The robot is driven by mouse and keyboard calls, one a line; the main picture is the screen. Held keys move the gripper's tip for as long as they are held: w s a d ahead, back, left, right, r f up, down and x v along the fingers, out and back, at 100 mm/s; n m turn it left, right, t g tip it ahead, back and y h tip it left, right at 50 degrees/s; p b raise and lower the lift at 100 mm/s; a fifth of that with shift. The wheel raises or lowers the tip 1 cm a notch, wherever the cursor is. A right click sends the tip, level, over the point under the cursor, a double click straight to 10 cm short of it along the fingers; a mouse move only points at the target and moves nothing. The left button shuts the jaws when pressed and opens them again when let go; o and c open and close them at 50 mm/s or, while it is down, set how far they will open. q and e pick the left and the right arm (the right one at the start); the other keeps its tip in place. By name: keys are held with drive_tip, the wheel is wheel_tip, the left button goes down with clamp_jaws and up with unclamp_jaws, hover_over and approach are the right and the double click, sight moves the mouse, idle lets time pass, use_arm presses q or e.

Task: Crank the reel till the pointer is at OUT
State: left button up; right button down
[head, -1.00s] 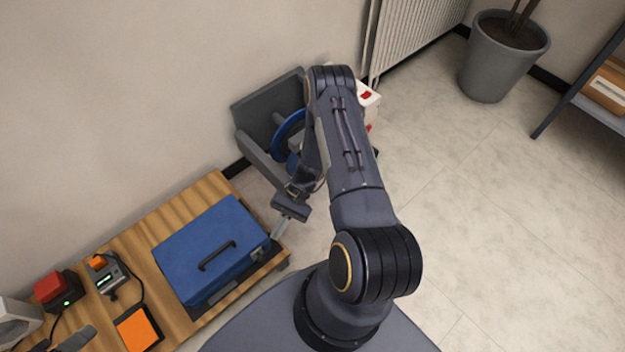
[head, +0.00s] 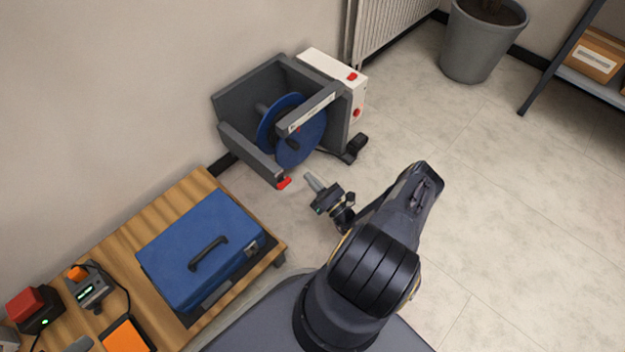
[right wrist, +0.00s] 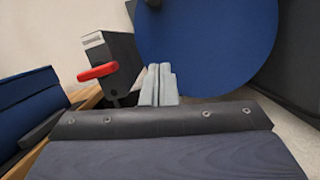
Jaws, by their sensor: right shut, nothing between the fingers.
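The reel (head: 306,142) is a blue disc in a grey frame (head: 236,146) on the floor by the wall. A dark knob shows near the disc's middle; I cannot tell whether it is the crank handle. A pale scale strip (head: 312,113) lies on the frame's upper bar, with a small red mark at its lower end. Its lettering and the pointer's reading are too small to read. My right gripper (head: 309,180) is shut and empty, just in front of the disc and apart from it. In the right wrist view its fingers (right wrist: 158,84) stand before the blue disc (right wrist: 205,50).
A red tab (head: 284,183) tips the frame's near arm, close left of the gripper. A white box with red buttons (head: 334,72) stands behind. A wooden bench (head: 150,228) with a blue case (head: 195,250) is at left.

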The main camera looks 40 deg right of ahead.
drive_tip(key=b+x, duration=0.2)
drive_tip(key=x, duration=0.5)
drive_tip(key=shift+a, duration=0.1)
drive_tip(key=r, duration=0.4)
drive_tip(key=shift+s+d, duration=0.1)
drive_tip(key=shift+d, duration=0.3)
